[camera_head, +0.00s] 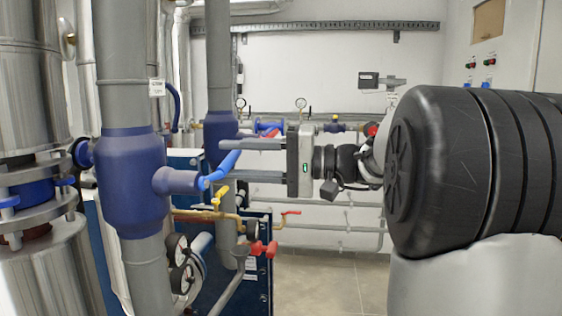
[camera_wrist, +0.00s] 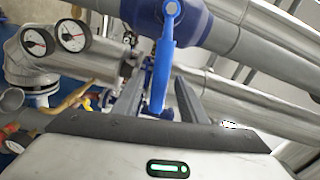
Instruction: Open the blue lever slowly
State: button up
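The blue lever (camera_head: 221,168) sticks out from the stem of a large blue valve body (camera_head: 130,180) on a vertical grey pipe. In the head view it slants up and to the right from the stem. My gripper (camera_head: 226,160) comes from the right with its two fingers pointing left, one above the other. The fingers are wide apart. In the wrist view the lever (camera_wrist: 164,62) runs from its pivot at the top down between the fingers of my gripper (camera_wrist: 158,82). A gap shows on each side of the lever, and nothing is gripped.
Below the lever are a yellow-handled valve (camera_head: 219,197), red handles (camera_head: 263,249) and pressure gauges (camera_head: 177,249). A second grey pipe (camera_head: 220,70) with a blue body stands just behind. A large metal column (camera_head: 28,90) stands at the left. Floor (camera_head: 330,283) shows at bottom centre.

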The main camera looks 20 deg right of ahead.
jog(key=v, duration=1.6)
